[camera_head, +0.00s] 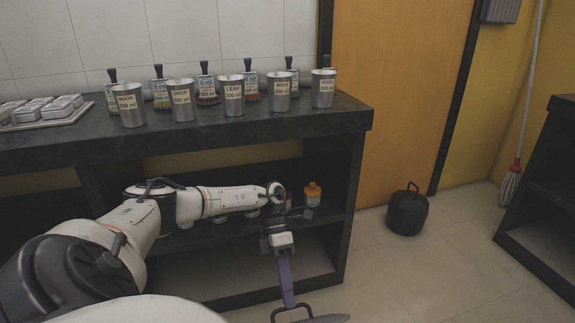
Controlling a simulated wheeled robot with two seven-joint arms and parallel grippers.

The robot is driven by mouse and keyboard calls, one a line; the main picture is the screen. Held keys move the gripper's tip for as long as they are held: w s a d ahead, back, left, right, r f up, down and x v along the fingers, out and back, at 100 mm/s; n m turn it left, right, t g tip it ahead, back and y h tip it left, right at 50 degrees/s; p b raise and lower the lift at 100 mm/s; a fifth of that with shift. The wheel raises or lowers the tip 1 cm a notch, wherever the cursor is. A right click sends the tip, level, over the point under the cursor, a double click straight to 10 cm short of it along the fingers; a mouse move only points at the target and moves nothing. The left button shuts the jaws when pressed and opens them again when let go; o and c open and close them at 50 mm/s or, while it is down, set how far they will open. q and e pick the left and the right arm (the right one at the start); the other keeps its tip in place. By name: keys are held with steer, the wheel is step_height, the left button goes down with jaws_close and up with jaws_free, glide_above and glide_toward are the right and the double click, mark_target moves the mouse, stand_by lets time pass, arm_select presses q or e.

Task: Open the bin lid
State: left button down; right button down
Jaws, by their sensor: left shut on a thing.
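My left gripper (289,300) reaches down at the bottom centre, its long purple-grey fingers shut on a black loop handle (276,313). A grey rounded edge (328,319), which looks like part of a lid, shows just beside the handle. The rest of it is cut off by the picture's bottom edge, so I cannot tell whether it sits on a bin or is raised. A dark round bin (407,213) with a loop handle on top stands on the floor at the right, apart from my gripper. My right gripper is not in view.
Several labelled steel canisters (232,97) and jars stand on the dark counter (185,137). A white tray (45,121) lies at its left. An orange-capped bottle (312,194) is on the shelf below. Another dark shelf (545,195) stands right.

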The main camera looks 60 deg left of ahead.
arm_select(q)
steer(key=shift+s+a+f, duration=0.1)
steer(key=shift+f, duration=0.05)
steer(key=c, duration=1.9)
jaws_free()
steer(key=shift+a, duration=0.1)
steer(key=a+f+b+v, duration=0.1)
steer(key=b+v, duration=0.4)
steer(key=v, duration=0.6)
steer(key=shift+w+a, duration=0.3)
steer(key=shift+a, duration=0.3)
